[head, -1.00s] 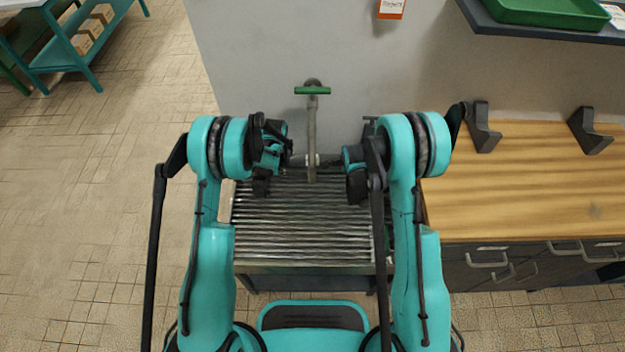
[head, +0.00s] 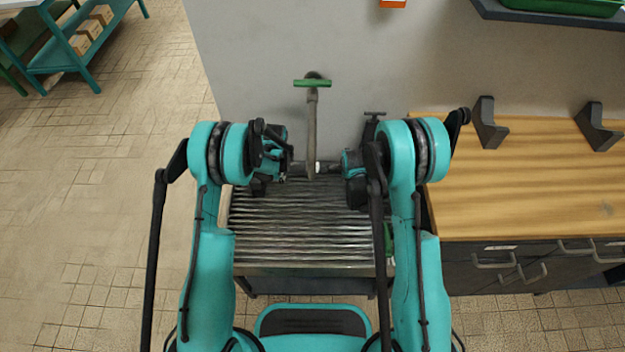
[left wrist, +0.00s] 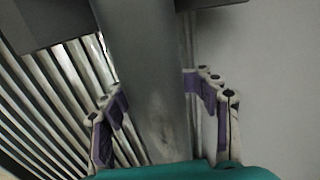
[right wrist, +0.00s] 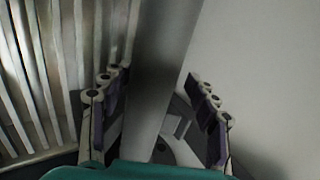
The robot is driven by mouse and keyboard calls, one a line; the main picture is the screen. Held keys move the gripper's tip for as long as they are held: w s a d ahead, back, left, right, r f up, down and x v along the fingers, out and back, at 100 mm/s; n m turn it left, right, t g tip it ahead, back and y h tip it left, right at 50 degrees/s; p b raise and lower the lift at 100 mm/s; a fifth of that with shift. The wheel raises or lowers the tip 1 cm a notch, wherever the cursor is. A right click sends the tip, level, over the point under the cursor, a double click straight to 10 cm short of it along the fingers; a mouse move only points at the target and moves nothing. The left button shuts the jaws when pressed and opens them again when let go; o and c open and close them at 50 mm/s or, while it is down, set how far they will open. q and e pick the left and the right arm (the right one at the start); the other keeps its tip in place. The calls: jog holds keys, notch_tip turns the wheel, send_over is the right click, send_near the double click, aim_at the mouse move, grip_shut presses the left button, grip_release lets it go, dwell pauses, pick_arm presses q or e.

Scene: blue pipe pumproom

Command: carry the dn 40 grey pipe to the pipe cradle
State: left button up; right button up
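The grey pipe (head: 300,168) lies crosswise between my two grippers in the head view, above the ribbed rack, with a white band near its middle. It runs between the fingers in the left wrist view (left wrist: 155,90) and the right wrist view (right wrist: 155,75). My arms hide the pipe's ends in the head view. The pipe cradle shows as two dark brackets, left (head: 488,125) and right (head: 597,128), standing empty on the wooden bench.
A standing pipe with a green handle (head: 312,83) rises by the wall, close to the grey pipe. The ribbed rack (head: 300,230) is below my grippers. The wooden bench top (head: 530,195) is clear before the brackets. A shelf (head: 545,18) juts out above it.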

pick_arm(q)
jog(key=shift+r, duration=0.1)
jog(key=r, duration=0.3)
jog(key=s+r, duration=0.1)
jog(key=r, duration=0.3)
jog(key=s+r, duration=0.1)
jog(key=r, duration=0.2)
jog(key=shift+s+r, duration=0.1)
jog(key=shift+r, duration=0.3)
pick_arm(e)
jog(key=shift+r, duration=0.1)
pick_arm(q)
jog(key=shift+r, duration=0.4)
pick_arm(e)
jog(key=shift+s+r, duration=0.1)
jog(key=shift+r, duration=0.05)
jog(key=v, duration=1.1)
jog(key=shift+s+r, duration=0.15)
jog(key=shift+r, duration=0.15)
